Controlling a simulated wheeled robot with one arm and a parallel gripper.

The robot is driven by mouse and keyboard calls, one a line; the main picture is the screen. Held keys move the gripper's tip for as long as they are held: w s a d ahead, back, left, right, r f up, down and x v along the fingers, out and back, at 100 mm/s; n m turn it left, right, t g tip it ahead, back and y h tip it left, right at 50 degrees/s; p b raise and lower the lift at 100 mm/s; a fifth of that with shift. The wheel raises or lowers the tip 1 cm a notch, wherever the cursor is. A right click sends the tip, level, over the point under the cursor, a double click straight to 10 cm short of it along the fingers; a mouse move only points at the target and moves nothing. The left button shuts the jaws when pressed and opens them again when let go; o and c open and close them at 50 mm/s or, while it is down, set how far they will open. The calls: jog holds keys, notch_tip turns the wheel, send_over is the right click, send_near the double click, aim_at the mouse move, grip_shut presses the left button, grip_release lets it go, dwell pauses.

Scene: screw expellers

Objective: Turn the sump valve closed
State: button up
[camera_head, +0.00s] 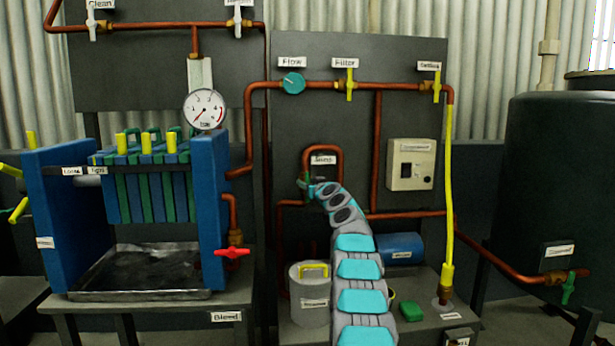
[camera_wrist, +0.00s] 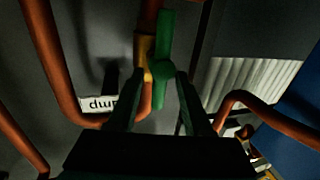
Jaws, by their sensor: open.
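The sump valve has a green lever handle (camera_wrist: 164,62) on a brass body (camera_wrist: 144,52) in a copper pipe. In the wrist view the lever runs roughly along that pipe, beside the brass body. A partly hidden label (camera_wrist: 100,104) is next to it. In the head view the valve's green handle (camera_head: 302,184) shows just left of my arm's end, under the small sump label (camera_head: 323,160). My gripper (camera_wrist: 159,76) is open, its two dark fingers pointing at the valve with the lever's lower part between them in the picture. I cannot tell whether they touch it.
Copper pipes (camera_wrist: 50,60) run close on both sides of my gripper. A dark panel (camera_head: 285,130) stands behind. A grey pot (camera_head: 308,312), a blue motor (camera_head: 402,247) and a red-handled valve (camera_head: 232,252) are nearby.

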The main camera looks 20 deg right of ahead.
jog(key=shift+w, duration=0.25)
grip_shut()
dwell(0.4)
